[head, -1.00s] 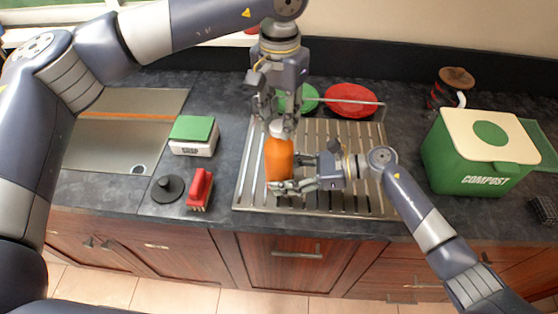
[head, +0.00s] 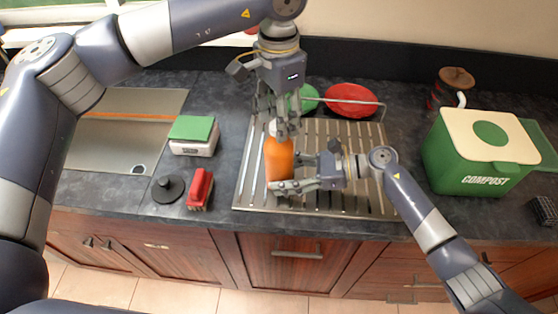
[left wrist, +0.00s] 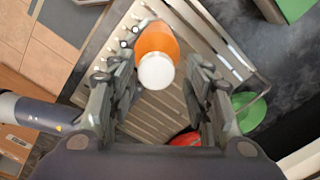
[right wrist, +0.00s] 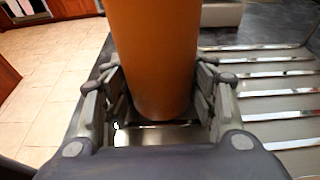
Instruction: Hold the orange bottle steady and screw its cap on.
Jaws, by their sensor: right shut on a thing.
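The orange bottle (head: 279,160) stands upright on the ribbed metal drainboard. My right gripper (head: 287,173) comes in from the right and is shut on the bottle's body; the right wrist view shows its fingers on both sides of the orange body (right wrist: 152,60). A white cap (left wrist: 156,72) sits at the bottle's top; whether it is seated tightly cannot be told. My left gripper (head: 280,127) points down from above, around the cap. In the left wrist view its fingers (left wrist: 163,85) are spread, with gaps on both sides of the cap.
The drainboard (head: 345,190) has a rail at its back, near a green bowl (head: 307,97) and a red bowl (head: 350,100). A green compost bin (head: 470,165) stands right.

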